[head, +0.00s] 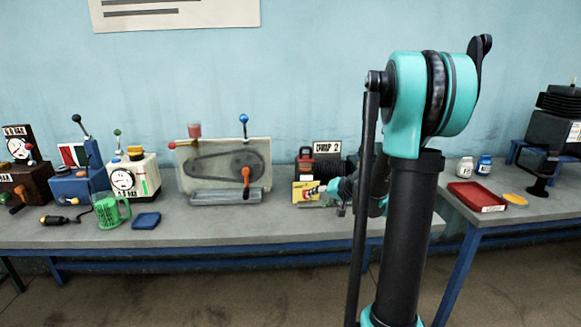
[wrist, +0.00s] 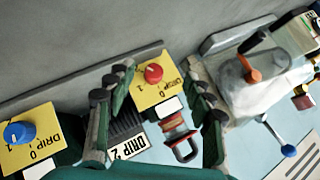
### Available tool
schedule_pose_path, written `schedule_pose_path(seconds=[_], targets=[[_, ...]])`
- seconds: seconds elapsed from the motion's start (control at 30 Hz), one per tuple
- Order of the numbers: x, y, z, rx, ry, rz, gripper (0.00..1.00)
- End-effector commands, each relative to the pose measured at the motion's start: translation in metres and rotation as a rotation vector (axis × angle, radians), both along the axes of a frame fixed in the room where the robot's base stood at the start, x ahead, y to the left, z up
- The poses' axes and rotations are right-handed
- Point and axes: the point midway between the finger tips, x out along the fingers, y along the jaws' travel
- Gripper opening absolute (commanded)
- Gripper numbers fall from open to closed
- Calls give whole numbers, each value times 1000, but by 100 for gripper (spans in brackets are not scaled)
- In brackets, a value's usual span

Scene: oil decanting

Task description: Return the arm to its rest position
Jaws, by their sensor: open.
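My arm stands in the right half of the head view, with a black upright link and a large teal joint at its top. My gripper (head: 334,197) is small there, low beside the DRIP 2 station on the bench, and partly hidden by the arm. In the wrist view my gripper (wrist: 157,82) has its two ribbed fingers spread apart with nothing held between them. A yellow block with a red knob (wrist: 153,73) shows in the gap, beyond the fingers. I cannot tell how far off it is.
The DRIP 2 sign (head: 327,147) and a red-and-black device (head: 305,163) stand behind my gripper. A belt-drive panel (head: 224,168) is to the left. A green jug (head: 110,209) stands farther left. A red tray (head: 476,196) lies on the right bench. A blue knob (wrist: 18,132) shows in the wrist view.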

Motion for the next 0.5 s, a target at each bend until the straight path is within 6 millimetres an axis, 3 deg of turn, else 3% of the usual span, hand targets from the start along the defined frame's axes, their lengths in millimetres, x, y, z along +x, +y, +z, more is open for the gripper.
schedule_pose_path(seconds=[0.23, 0.5], targets=[[-116, 25, -22, -198, 133, 73, 53], [-239, 18, -58, -432, 263, 114, 53]])
